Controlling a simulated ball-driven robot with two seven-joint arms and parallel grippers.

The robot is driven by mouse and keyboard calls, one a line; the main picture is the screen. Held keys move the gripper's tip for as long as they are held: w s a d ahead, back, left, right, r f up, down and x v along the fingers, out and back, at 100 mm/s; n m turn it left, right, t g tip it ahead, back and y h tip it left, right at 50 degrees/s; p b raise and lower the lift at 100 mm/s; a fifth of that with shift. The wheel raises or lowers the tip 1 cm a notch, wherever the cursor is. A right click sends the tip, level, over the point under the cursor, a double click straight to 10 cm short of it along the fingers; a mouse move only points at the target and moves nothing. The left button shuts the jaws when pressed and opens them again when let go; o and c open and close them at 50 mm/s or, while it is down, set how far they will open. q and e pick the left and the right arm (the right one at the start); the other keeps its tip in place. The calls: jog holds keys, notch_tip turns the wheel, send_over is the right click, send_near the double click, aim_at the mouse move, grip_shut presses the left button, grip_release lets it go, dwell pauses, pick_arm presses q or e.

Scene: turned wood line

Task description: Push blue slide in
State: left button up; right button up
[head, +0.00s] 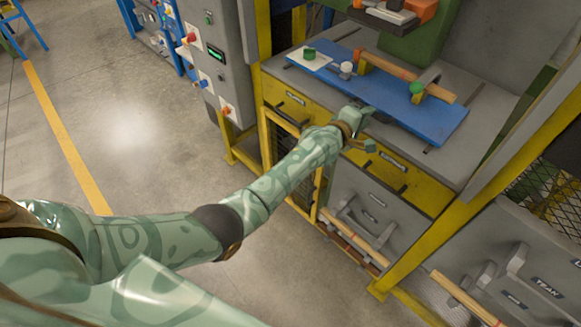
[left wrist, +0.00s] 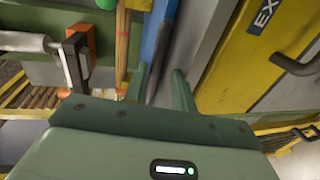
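The blue slide (head: 432,121) is a long flat board lying on the grey bench top in the head view. Its long side runs near the front edge of the bench. In the left wrist view a strip of the blue slide (left wrist: 157,45) shows beyond the fingers. My left gripper (head: 369,130) is in front of the bench, near the front side of the slide. I cannot tell whether a finger touches the slide. My right gripper is not in view.
A wooden rod (head: 395,72), a green ball (head: 417,87), a white knob (head: 346,69) and a white plate (head: 308,59) are on or over the slide. Yellow drawers (head: 404,174) with dark handles lie below the bench edge. A yellow post (head: 480,220) stands at right.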

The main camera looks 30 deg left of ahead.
pick_arm(q)
jog(key=f+p+v, duration=0.2)
jog(key=p+v, duration=0.2)
jog(key=v, duration=1)
jog(key=f+p+v, duration=0.2)
jog(key=p+v, duration=0.1)
jog(key=v, duration=1.1)
jog(key=shift+s+a+p, duration=0.15)
jog(key=shift+s+p, duration=0.25)
jog(key=shift+s, duration=0.15)
jog(key=shift+r, duration=0.1)
